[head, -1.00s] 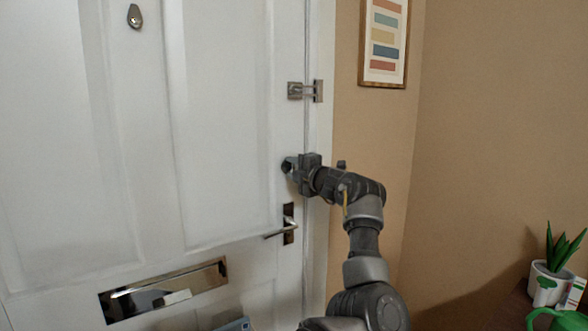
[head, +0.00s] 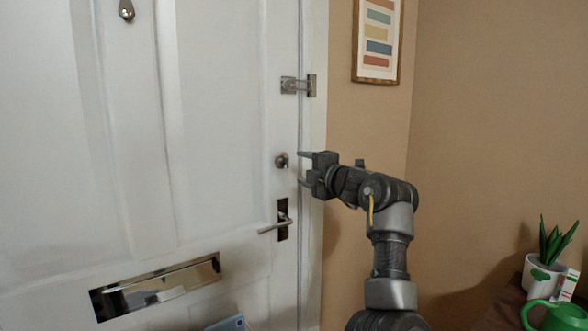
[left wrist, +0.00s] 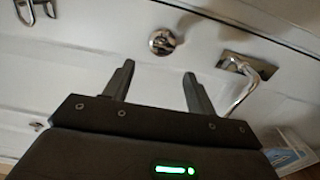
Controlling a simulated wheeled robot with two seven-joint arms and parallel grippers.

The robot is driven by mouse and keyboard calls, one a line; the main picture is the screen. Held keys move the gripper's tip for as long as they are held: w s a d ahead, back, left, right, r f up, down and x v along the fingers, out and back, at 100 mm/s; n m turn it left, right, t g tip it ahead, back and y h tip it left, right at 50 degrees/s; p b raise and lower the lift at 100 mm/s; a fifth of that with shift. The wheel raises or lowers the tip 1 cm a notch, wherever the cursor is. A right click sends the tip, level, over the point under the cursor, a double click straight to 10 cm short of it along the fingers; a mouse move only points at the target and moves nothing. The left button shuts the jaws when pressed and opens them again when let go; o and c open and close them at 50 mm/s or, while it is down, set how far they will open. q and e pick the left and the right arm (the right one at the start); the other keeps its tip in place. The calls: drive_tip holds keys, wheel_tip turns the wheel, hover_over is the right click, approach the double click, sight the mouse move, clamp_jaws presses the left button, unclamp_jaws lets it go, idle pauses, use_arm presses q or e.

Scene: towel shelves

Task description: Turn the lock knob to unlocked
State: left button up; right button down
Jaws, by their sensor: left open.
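The lock knob (head: 282,160) is a small round metal knob on the white door, above the lever handle (head: 283,220). In the left wrist view the lock knob (left wrist: 162,42) sits beyond and between my fingertips, with a round plate and a small turn piece. My left gripper (head: 303,168) is open and empty, just to the right of the knob and apart from it. Its two fingers also show in the left wrist view (left wrist: 158,82), spread toward the door. My right gripper is not in view.
A latch guard (head: 298,85) is on the door edge above the knob. A mail slot (head: 156,286) is low on the door. A framed picture (head: 378,40) hangs on the tan wall. A potted plant (head: 543,275) and green watering can (head: 558,316) stand at the lower right.

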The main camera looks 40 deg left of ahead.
use_arm(q)
drive_tip(key=shift+v, duration=1.05)
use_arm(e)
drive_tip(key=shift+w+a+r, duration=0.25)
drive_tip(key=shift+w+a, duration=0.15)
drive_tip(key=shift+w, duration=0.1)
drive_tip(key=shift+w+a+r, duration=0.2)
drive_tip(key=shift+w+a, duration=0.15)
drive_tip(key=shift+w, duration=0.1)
